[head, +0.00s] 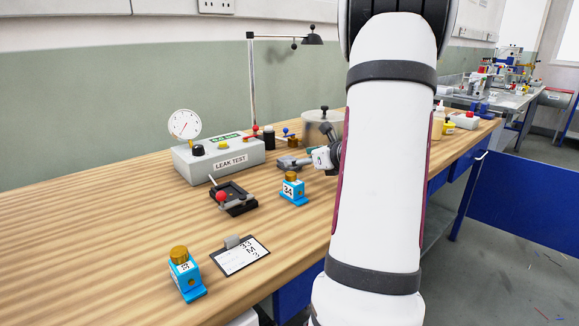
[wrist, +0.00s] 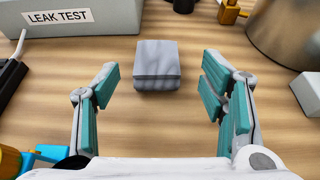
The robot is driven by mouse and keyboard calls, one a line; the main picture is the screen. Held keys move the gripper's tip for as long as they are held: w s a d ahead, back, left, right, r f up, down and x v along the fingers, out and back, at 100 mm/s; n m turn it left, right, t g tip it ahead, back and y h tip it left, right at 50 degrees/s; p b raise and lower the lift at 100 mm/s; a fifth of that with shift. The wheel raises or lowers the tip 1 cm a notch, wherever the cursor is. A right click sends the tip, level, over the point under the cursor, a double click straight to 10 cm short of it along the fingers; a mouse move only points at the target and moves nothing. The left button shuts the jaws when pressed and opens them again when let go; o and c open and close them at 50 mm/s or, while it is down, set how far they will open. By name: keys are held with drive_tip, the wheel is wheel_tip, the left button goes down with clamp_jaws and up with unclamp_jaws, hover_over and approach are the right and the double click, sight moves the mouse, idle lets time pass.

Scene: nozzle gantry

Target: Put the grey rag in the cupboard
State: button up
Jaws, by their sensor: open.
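The grey rag (wrist: 157,66) is a folded grey block lying on the wooden bench, in the upper middle of the wrist view. My gripper (wrist: 160,88) is open, with teal-padded fingers spread to either side, and the rag lies just beyond the fingertips, apart from them. In the head view my gripper (head: 300,161) is low over the bench, right of the leak test box; the rag is hard to tell from the fingers there. A blue cupboard door (head: 522,200) stands out at the right, below bench height. The cupboard's inside is hidden from view.
The leak test box (head: 218,158) and a large metal pot (head: 322,125) flank the rag. Blue blocks with brass caps (head: 293,190), a tray with a red knob (head: 233,198) and a clipboard (head: 240,256) lie nearer. The bench's left side is clear.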

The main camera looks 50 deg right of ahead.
drive_tip(key=b+x, duration=0.1)
drive_tip(key=x, duration=0.3)
drive_tip(key=shift+w+a, duration=0.1)
drive_tip(key=shift+w, duration=0.25)
drive_tip(key=c, duration=1.1)
drive_tip(key=shift+r, duration=0.15)
